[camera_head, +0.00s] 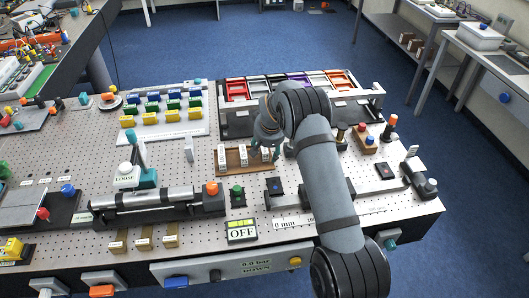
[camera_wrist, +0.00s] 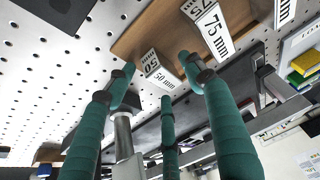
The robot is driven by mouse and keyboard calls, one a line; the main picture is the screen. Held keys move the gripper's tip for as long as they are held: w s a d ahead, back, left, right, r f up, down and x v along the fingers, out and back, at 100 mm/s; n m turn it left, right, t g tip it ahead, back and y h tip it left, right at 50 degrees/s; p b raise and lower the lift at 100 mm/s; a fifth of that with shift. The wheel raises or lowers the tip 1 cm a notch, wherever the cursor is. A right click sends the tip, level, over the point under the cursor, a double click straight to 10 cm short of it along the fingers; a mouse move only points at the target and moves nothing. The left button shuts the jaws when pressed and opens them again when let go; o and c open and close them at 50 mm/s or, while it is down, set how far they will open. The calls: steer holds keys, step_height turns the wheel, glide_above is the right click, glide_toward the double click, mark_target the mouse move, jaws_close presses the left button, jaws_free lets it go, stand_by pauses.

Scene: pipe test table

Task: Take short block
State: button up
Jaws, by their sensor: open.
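The short block, labelled 50 mm (camera_wrist: 158,70), stands on a brown wooden holder (camera_wrist: 135,40) in the wrist view. It appears to be the right-hand white block (camera_head: 266,154) in the head view. A longer 75 mm block (camera_wrist: 208,30) is beside it, and a third labelled block (camera_wrist: 284,12) is farther right. My gripper (camera_wrist: 157,82) has teal fingers spread open around the short block's area, with nothing held. In the head view my gripper (camera_head: 269,143) is over the right end of the holder (camera_head: 234,166). Contact between fingers and block cannot be told.
Colored blocks (camera_head: 167,104) stand behind to the left, and colored bins (camera_head: 290,86) stand behind. A pipe fixture (camera_head: 150,198), a green button (camera_head: 237,195) and an OFF display (camera_head: 242,231) are in front. Bare perforated board (camera_head: 205,165) lies left of the holder.

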steer(key=shift+c, duration=1.2)
jaws_close()
